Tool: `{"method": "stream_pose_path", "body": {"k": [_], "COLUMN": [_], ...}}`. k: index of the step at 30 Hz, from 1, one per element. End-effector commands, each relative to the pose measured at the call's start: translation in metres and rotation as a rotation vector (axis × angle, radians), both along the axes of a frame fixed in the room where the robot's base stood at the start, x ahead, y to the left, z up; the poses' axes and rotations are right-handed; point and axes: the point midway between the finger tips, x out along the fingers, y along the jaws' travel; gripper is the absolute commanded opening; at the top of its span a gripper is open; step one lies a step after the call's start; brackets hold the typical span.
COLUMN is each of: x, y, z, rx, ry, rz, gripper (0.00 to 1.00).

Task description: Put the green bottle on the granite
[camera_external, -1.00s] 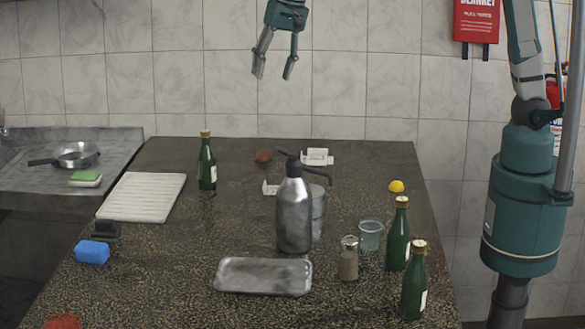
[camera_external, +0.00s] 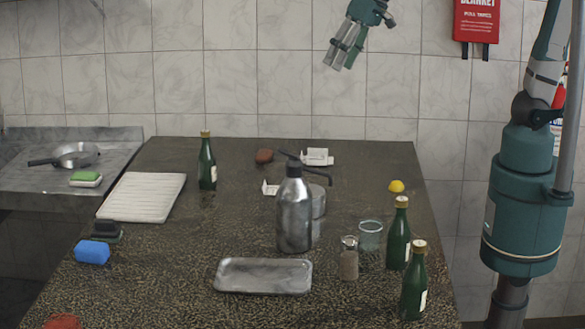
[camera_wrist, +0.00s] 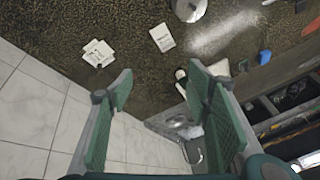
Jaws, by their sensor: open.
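Three green bottles with gold caps stand upright on the dark speckled stone counter (camera_external: 150,265). One bottle (camera_external: 207,165) is at the back left, beside the white ribbed board. Another bottle (camera_external: 398,237) and a bottle in front of it (camera_external: 414,285) stand at the right edge. My gripper (camera_external: 338,63) is open and empty, high above the back of the counter, touching nothing.
A metal pump dispenser (camera_external: 294,215) stands mid-counter, with a metal tray (camera_external: 263,276), shaker (camera_external: 349,260) and glass (camera_external: 370,236) nearby. The white board (camera_external: 142,196) and blue sponge (camera_external: 92,252) lie left. A lower grey side counter (camera_external: 40,180) holds a pan (camera_external: 76,155).

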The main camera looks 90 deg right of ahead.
Motion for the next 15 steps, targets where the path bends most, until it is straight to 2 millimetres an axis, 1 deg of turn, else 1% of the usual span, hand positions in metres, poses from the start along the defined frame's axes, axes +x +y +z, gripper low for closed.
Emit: {"method": "stream_pose_path", "body": {"k": [1, 3, 8, 15], "x": [-0.012, -0.026, -0.057, -0.101], "y": [0.000, 0.000, 0.000, 0.000], "z": [-0.002, -0.004, -0.011, -0.026], "rx": [-0.010, -0.026, -0.063, -0.123], "ry": [-0.008, -0.022, -0.052, -0.097], "rz": [0.022, 0.055, 0.132, 0.243], "gripper": [0.49, 0.49, 0.49, 0.49]}}
